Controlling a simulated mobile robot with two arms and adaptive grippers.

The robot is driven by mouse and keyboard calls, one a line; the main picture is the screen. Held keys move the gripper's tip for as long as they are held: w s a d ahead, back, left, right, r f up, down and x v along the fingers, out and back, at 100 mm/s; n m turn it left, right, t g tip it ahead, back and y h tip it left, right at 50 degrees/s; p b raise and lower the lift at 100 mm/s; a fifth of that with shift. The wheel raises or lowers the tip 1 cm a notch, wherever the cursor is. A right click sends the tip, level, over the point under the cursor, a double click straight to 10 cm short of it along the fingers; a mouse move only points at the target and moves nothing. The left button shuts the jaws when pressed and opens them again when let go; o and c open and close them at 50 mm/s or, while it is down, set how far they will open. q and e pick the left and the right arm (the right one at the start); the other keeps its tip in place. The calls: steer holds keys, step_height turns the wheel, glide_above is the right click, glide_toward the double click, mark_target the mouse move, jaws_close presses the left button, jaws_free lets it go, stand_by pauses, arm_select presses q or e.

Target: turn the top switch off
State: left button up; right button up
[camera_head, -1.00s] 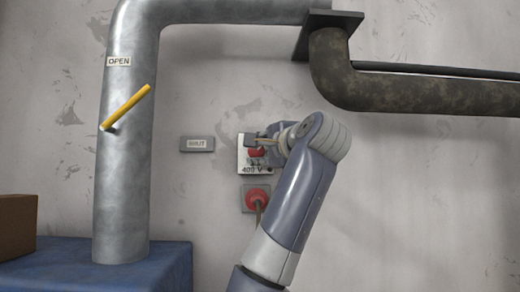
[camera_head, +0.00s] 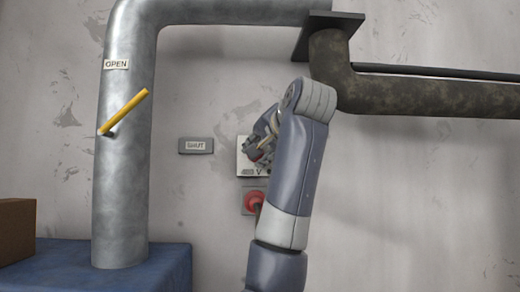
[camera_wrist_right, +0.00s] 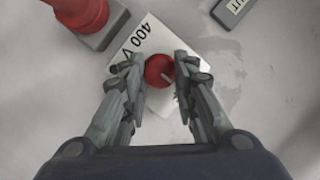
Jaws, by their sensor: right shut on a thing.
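The top switch (camera_wrist_right: 160,71) is a round red knob on a white plate (camera_wrist_right: 150,35) marked "400 V". In the head view the plate (camera_head: 243,168) is on the wall, and my right gripper (camera_head: 262,148) hides most of it. In the right wrist view my right gripper (camera_wrist_right: 160,75) has one finger on each side of the red knob and is shut on it. A pale line shows on the knob's face. My left gripper is not in view.
A second red switch (camera_head: 255,201) on a grey box sits just below the plate. A "SHUT" label (camera_head: 195,146) is on the wall to the left. A grey pipe (camera_head: 125,190) with a yellow lever (camera_head: 124,111) stands further left. A dark pipe (camera_head: 420,95) runs at upper right.

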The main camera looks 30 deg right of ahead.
steer(key=shift+r, duration=0.15)
stand_by(0.4)
steer(key=o, duration=0.9)
steer(key=shift+o, duration=0.9)
steer(key=shift+w+f, duration=0.2)
steer(key=v, duration=1.2)
